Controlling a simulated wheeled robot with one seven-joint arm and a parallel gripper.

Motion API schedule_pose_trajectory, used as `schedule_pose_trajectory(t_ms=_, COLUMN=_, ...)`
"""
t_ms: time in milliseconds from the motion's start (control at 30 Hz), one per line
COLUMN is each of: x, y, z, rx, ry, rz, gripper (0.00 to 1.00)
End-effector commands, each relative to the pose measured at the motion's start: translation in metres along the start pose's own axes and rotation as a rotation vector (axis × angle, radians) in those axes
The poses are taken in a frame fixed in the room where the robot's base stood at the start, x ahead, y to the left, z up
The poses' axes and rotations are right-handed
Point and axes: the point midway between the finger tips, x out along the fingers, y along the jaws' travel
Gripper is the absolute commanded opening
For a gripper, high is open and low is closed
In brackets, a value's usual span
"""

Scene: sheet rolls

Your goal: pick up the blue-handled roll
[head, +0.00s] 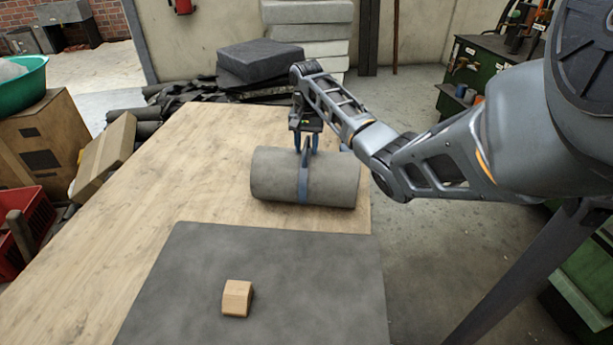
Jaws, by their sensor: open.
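A grey roll (335,182) lies on its side on the wooden table, near the table's right edge. A blue band (304,190) runs around its middle and rises into a blue handle at the top. My gripper (306,142) points down right at the handle, above the roll's middle. Its fingers are open, and the handle shows between or just behind them; I cannot tell which. The small gap between fingers and handle is hard to see at this size.
A dark grey mat (310,265) covers the table's near part, with a small wooden block (237,298) on it. The wooden table (170,190) is bare left of the roll. Cardboard boxes (60,125) and a red crate (25,225) stand beyond its left side.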

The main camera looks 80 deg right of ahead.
Motion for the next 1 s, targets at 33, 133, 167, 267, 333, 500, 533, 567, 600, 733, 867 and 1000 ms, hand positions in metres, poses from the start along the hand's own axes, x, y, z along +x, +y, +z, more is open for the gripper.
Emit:
schedule_pose_trajectory(t_ms=33, x=0.0002, y=0.0000, z=0.0000, rx=0.000, ry=0.000, rz=0.000, gripper=0.43)
schedule_pose_trajectory(t_ms=133, x=0.0001, y=-0.0001, z=0.0001, rx=0.000, ry=0.000, rz=0.000, gripper=0.43)
schedule_pose_trajectory(t_ms=167, x=0.0000, y=-0.0001, z=0.0001, rx=0.000, ry=0.000, rz=0.000, gripper=0.43)
schedule_pose_trajectory(t_ms=267, x=0.0000, y=-0.0002, z=0.0002, rx=0.000, ry=0.000, rz=0.000, gripper=0.33)
schedule_pose_trajectory(t_ms=333, x=-0.0001, y=-0.0002, z=0.0002, rx=0.000, ry=0.000, rz=0.000, gripper=0.26)
schedule_pose_trajectory(t_ms=500, x=-0.0001, y=-0.0002, z=0.0002, rx=0.000, ry=0.000, rz=0.000, gripper=0.10)
schedule_pose_trajectory(t_ms=533, x=-0.0001, y=-0.0002, z=0.0003, rx=0.000, ry=0.000, rz=0.000, gripper=0.07)
schedule_pose_trajectory(t_ms=567, x=-0.0001, y=-0.0002, z=0.0003, rx=0.000, ry=0.000, rz=0.000, gripper=0.04)
schedule_pose_trajectory(t_ms=600, x=-0.0001, y=-0.0002, z=0.0003, rx=0.000, ry=0.000, rz=0.000, gripper=0.00)
schedule_pose_trajectory(t_ms=733, x=-0.0002, y=-0.0003, z=0.0003, rx=0.000, ry=0.000, rz=0.000, gripper=0.00)
schedule_pose_trajectory(t_ms=867, x=-0.0002, y=-0.0003, z=0.0003, rx=0.000, ry=-0.001, rz=0.000, gripper=0.00)
schedule_pose_trajectory(t_ms=1000, x=-0.0050, y=-0.0010, z=-0.0020, rx=0.000, ry=0.007, rz=-0.004, gripper=0.00)
